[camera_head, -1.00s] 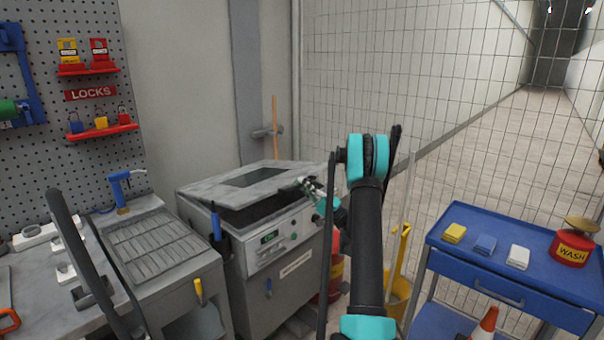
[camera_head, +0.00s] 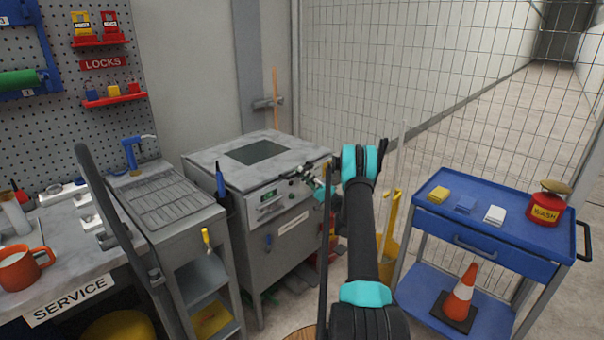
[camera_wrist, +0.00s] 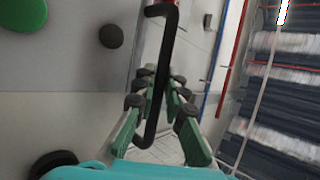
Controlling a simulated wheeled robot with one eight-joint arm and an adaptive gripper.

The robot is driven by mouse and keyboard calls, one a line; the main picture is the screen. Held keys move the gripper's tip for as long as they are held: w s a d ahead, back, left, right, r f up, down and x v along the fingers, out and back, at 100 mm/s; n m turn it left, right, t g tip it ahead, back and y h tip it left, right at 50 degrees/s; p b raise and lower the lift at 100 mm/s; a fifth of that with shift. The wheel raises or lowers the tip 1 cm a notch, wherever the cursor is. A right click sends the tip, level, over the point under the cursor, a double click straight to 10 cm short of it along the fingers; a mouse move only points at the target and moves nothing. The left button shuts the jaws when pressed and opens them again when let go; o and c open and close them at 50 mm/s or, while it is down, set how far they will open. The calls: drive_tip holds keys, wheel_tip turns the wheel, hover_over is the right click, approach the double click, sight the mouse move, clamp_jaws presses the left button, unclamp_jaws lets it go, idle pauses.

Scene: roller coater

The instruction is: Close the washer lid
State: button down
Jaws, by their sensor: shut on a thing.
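The washer (camera_head: 262,240) is a grey cabinet in the middle of the head view, with a control panel on its front. Its lid (camera_head: 208,161) is a grey panel with a dark window, and it lies flat or nearly flat on top. I cannot tell whether a thin gap is left at its front edge. My gripper (camera_head: 308,172) is at the front right of the lid. In the wrist view my gripper (camera_wrist: 160,100) is shut on a black bar handle (camera_wrist: 168,62), its green fingers on either side of it.
A sink bench (camera_head: 165,195) stands to the left of the washer, beside a service table with an orange mug (camera_head: 22,268). A blue cart (camera_head: 500,240) with cloths and a wash can stands at the right. A wire fence (camera_head: 430,80) is behind.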

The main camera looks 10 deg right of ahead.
drive_tip(key=shift+a+f, duration=0.1)
drive_tip(key=shift+f, duration=0.2)
drive_tip(key=c, duration=1.9)
unclamp_jaws()
drive_tip(key=o, duration=0.3)
drive_tip(key=shift+w, duration=0.1)
drive_tip(key=v, duration=0.8)
